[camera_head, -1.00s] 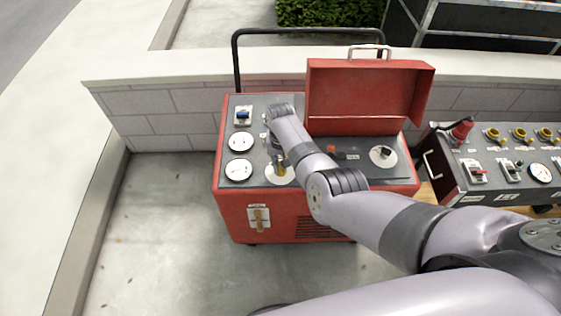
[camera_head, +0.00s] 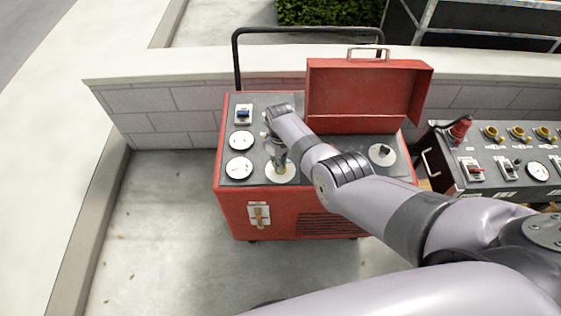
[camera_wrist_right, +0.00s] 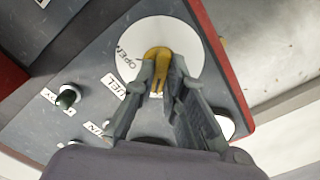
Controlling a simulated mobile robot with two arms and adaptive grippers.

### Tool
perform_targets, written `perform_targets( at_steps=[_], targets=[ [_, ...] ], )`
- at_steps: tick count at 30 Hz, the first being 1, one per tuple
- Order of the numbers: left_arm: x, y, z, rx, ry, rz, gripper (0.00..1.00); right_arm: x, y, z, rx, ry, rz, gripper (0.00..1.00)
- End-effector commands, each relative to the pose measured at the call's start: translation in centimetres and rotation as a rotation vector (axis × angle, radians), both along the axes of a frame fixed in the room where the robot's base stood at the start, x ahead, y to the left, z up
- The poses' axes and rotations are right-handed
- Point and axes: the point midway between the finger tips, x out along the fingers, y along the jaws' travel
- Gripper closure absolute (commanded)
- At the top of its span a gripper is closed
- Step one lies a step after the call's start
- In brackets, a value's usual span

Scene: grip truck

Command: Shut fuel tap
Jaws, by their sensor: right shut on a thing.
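The fuel tap has a yellow handle (camera_wrist_right: 158,53) on a round white plate (camera_wrist_right: 185,40). In the right wrist view, "OPEN" is printed on the plate to the left of the handle, and a "FUEL" label sits beside the plate. My right gripper (camera_wrist_right: 161,82) is shut on the yellow handle, one finger on each side. In the head view the plate (camera_head: 281,179) lies at the front of the red machine's top panel, with my right gripper (camera_head: 279,164) over it; the handle is mostly hidden there. My left gripper is out of view.
A second control panel (camera_head: 500,160) stands at right. A low block wall (camera_head: 160,115) runs behind; the floor at left is clear.

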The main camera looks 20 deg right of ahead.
Motion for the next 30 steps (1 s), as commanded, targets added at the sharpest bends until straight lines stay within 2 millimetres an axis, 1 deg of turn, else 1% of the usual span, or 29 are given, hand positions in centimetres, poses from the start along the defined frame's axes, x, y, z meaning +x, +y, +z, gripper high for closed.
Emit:
perform_targets(
  at_steps=[7, 21, 22, 30],
  targets=[
    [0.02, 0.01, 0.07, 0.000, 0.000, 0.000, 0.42, 0.04, -0.03, 0.03, -0.001, 0.000, 0.059, 1.00],
    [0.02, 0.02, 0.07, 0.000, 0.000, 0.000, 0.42, 0.05, -0.03, 0.03, 0.000, -0.001, 0.069, 1.00],
    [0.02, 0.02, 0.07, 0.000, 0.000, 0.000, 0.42, 0.05, -0.02, 0.03, 0.000, -0.001, 0.069, 0.86],
    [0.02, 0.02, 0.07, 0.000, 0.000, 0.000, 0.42, 0.03, -0.02, 0.02, 0.000, -0.001, 0.068, 0.68]
  ],
)
